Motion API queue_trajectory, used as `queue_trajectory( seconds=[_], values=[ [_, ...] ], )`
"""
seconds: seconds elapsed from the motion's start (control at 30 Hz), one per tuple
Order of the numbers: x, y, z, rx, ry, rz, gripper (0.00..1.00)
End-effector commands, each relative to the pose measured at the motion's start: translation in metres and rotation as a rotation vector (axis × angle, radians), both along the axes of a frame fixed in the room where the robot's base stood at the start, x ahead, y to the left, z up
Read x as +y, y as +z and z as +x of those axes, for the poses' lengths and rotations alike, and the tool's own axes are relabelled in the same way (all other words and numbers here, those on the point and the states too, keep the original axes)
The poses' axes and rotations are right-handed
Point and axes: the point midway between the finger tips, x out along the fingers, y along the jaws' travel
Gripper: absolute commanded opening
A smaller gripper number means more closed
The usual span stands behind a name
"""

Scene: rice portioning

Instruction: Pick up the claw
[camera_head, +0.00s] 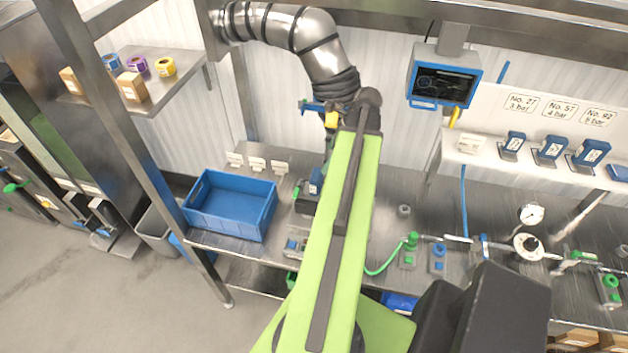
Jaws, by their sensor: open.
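My green arm reaches up through the middle of the view and bends at a dark elbow near the pipe. My gripper (307,200) seems to be the dark end low over the steel bench, right of the blue crate. It is open, and its fingertips are small and partly hidden by my upper arm. I cannot pick out the claw for certain. A small blue and yellow fitting (328,115) shows below the pipe, left of my elbow, but I cannot tell what it is.
A blue crate (229,208) stands on the steel bench (392,193), with white label cards behind it. Gauges and valves line the right side of the bench. A steel post (138,160) rises at the left. A screen (444,78) hangs at the back.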

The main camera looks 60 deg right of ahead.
Motion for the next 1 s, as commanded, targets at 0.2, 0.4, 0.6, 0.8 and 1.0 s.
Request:
queue_trajectory(
  seconds=[0.2,0.4,0.6,0.8,1.0],
  values=[
    [-0.003,-0.004,-0.005,-0.002,-0.030,0.008,0.89],
    [0.000,-0.036,0.005,-0.001,-0.028,0.007,0.89],
    [0.005,-0.080,0.022,-0.001,-0.027,0.006,0.89],
    [0.010,-0.114,0.036,-0.001,-0.027,0.006,0.89],
    [0.011,-0.114,0.039,0.000,-0.028,0.006,0.89]
  ],
)
